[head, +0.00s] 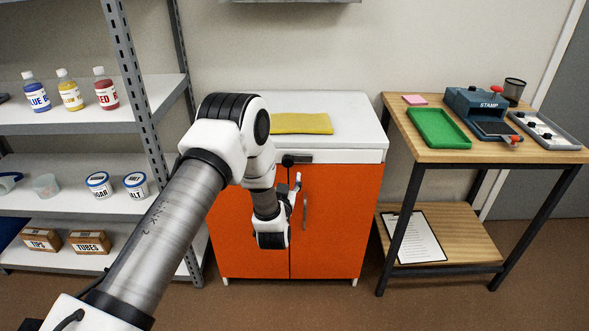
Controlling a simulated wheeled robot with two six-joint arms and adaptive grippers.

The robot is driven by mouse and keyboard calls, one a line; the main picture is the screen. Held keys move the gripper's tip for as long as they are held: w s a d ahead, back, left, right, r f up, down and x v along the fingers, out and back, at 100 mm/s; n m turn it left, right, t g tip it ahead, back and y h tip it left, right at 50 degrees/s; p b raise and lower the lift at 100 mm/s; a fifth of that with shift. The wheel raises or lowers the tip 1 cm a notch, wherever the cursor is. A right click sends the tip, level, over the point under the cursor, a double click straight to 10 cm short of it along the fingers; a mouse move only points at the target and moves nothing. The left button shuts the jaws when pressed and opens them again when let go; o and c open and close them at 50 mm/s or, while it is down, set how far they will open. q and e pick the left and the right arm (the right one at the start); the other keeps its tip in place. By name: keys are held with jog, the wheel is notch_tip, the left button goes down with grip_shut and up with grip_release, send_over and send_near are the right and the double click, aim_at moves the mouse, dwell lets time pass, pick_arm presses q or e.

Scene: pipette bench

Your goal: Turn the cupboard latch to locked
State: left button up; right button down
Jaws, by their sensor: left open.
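The cupboard (340,220) has two orange doors and a white top, and it stands against the wall in the middle. Its dark latch (289,160) sits on the white front strip above the seam between the doors. A dark bar lies level to the right of its round end. My left gripper (294,186) is just below the latch, in front of the doors, with its fingers pointing up. It is open and empty, and appears apart from the latch. My left arm hides much of the left door. My right gripper is not in view.
A vertical metal handle (305,212) is on the right door, close to my left gripper. A yellow cloth (302,123) lies on the cupboard top. A shelf rack (80,128) stands left and a wooden table (450,155) stands right.

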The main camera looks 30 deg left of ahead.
aim_at(287, 163)
pick_arm(q)
jog(key=x, duration=0.6)
jog(key=shift+w+a, duration=0.25)
jog(key=shift+w, duration=0.1)
grip_shut()
